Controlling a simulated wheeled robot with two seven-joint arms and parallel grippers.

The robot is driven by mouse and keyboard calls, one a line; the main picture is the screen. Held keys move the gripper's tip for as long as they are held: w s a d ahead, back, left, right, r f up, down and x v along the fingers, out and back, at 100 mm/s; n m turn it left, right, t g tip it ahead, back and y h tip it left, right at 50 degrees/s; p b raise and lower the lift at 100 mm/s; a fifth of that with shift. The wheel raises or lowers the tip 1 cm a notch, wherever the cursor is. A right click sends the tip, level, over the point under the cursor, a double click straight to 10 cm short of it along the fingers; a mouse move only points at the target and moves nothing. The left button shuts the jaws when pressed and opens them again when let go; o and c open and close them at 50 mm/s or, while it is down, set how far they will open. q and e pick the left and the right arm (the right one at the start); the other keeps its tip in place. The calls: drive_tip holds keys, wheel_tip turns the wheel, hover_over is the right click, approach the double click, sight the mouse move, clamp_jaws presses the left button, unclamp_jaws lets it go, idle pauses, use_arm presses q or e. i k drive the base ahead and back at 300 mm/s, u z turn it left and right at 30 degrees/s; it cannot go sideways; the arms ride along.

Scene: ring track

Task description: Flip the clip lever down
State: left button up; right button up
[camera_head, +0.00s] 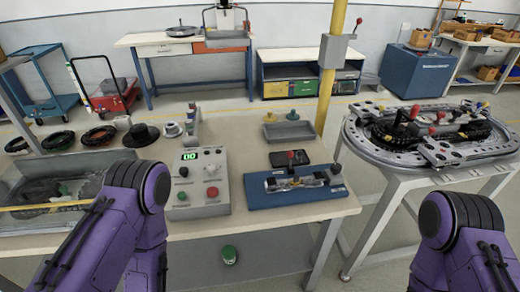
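A blue fixture (262,194) sits on the front right of the wooden bench, with a metal clamp across its top. Several more red-knobbed levers show on the oval metal ring track (384,155) at the right; one black lever with a red tip (411,115) stands tilted up there. I cannot tell which lever is the clip lever. Only purple links of my two arms show, at the lower left and lower right. Both grippers are out of view.
A control box (196,182) with a green display and buttons stands left of the blue fixture. A dark flat device (288,158) and a small grey tray (288,132) lie behind it. A yellow post (328,85) rises beyond the bench. A gap separates bench and track table.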

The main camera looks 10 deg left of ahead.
sight(290, 154)
drive_tip(key=u, duration=1.95)
drive_tip(key=k, duration=0.8)
drive_tip(key=z, duration=0.95)
drive_tip(key=i, duration=0.5)
drive_tip(key=u, duration=0.05)
